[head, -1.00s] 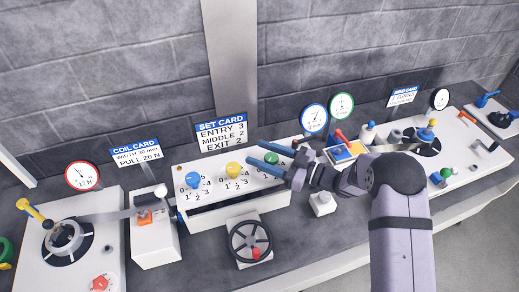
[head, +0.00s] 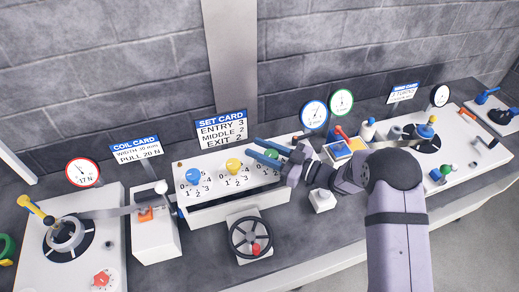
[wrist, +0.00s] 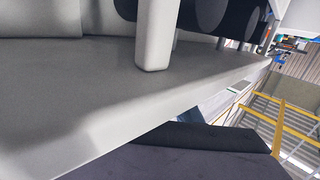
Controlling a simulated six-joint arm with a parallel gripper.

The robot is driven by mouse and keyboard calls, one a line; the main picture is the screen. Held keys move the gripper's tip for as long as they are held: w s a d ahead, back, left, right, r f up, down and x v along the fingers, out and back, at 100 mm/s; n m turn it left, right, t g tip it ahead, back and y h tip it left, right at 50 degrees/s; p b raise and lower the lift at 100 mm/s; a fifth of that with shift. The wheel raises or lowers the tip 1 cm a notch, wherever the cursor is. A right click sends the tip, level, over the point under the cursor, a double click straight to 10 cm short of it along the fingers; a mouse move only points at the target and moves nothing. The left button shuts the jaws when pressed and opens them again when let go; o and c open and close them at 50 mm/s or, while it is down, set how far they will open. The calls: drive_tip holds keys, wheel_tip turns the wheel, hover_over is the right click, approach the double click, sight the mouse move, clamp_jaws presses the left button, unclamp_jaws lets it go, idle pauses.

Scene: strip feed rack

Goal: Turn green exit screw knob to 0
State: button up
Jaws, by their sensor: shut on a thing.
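The green exit screw knob (head: 271,154) is the rightmost of three knobs on the white box (head: 235,205) in the head view. My gripper (head: 256,148) is shut on it, with one blue finger on each side and the tips reaching past it to the left. The wrist view does not show the knob or my fingertips.
The set card (head: 221,130) behind the box reads entry 3, middle 2, exit 2. A black handwheel (head: 250,237) stands in front. A small white block (head: 323,201) sits below my wrist. Gauges, including a blue-rimmed one (head: 314,115), stand behind on the right.

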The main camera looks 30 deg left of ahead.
drive_tip(key=m+t+h+b, duration=0.1)
drive_tip(key=m+t, duration=0.1)
drive_tip(key=t, duration=0.1)
drive_tip(key=w+m+t+h+b, duration=0.1)
drive_tip(key=m+t+b, duration=0.1)
drive_tip(key=t, duration=0.2)
drive_tip(key=shift+w+d+f+m, duration=0.1)
drive_tip(key=shift+w+f+m, duration=0.1)
drive_tip(key=shift+m, duration=0.2)
drive_tip(key=m+t, duration=0.1)
drive_tip(key=t+h+b, duration=0.1)
drive_tip(key=m+t+h+b, duration=0.1)
drive_tip(key=shift+w+d+m+t, duration=0.25)
drive_tip(key=shift+w+m+t, duration=0.05)
drive_tip(key=shift+w, duration=0.1)
drive_tip(key=shift+w+d+r+m+t+h+b, duration=0.15)
drive_tip(key=shift+m+t+h+b, duration=0.35)
drive_tip(key=shift+t+h+b, duration=0.1)
drive_tip(key=shift+w+r, duration=0.1)
drive_tip(key=o, duration=1.1)
drive_tip(key=shift+d, duration=0.1)
